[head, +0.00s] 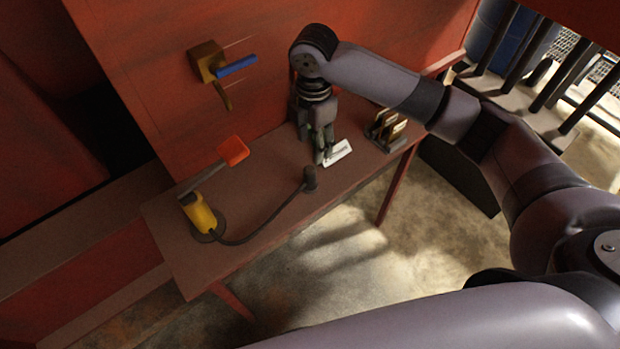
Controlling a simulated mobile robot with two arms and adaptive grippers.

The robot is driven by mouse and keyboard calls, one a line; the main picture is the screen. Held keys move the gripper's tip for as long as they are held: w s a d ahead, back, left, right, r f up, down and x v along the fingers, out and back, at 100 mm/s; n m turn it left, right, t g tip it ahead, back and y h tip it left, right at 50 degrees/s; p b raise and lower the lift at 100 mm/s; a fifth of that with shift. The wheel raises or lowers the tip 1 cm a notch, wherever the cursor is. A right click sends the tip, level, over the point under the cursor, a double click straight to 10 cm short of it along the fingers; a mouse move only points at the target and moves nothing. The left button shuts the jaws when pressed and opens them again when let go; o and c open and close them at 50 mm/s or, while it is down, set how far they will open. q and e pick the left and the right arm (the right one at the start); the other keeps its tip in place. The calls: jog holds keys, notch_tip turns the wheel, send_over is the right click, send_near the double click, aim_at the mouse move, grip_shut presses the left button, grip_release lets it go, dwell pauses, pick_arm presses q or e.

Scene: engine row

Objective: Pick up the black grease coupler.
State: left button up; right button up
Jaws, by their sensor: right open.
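The black grease coupler (310,178) is at the end of a dark hose on the brown bench, near its front edge. The hose curves left to a yellow grease pump (199,213) with a red-ended lever. My right gripper (323,157) is open and points down over the bench, just behind and slightly right of the coupler. The gripper and coupler look apart; the exact height of the fingertips is hard to tell. My left gripper is not in view.
A white card (339,151) lies right beside my right gripper. A small rack (385,131) stands further right on the bench. A brass valve with a blue handle (237,66) sticks out of the red wall behind.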

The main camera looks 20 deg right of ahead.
aim_at(310, 168)
notch_tip(310, 168, down, 6)
jog(key=shift+f+p, duration=0.1)
jog(key=shift+p, duration=0.35)
jog(key=f, duration=0.1)
jog(key=f+p, duration=0.1)
jog(key=f, duration=0.2)
jog(key=shift+w+a+f+p, duration=0.1)
jog(key=shift+w+a+p, duration=0.05)
jog(key=shift+a+p, duration=0.15)
jog(key=shift+f, duration=0.55)
jog(key=shift+c, duration=0.5)
grip_shut()
jog(key=shift+r, duration=0.1)
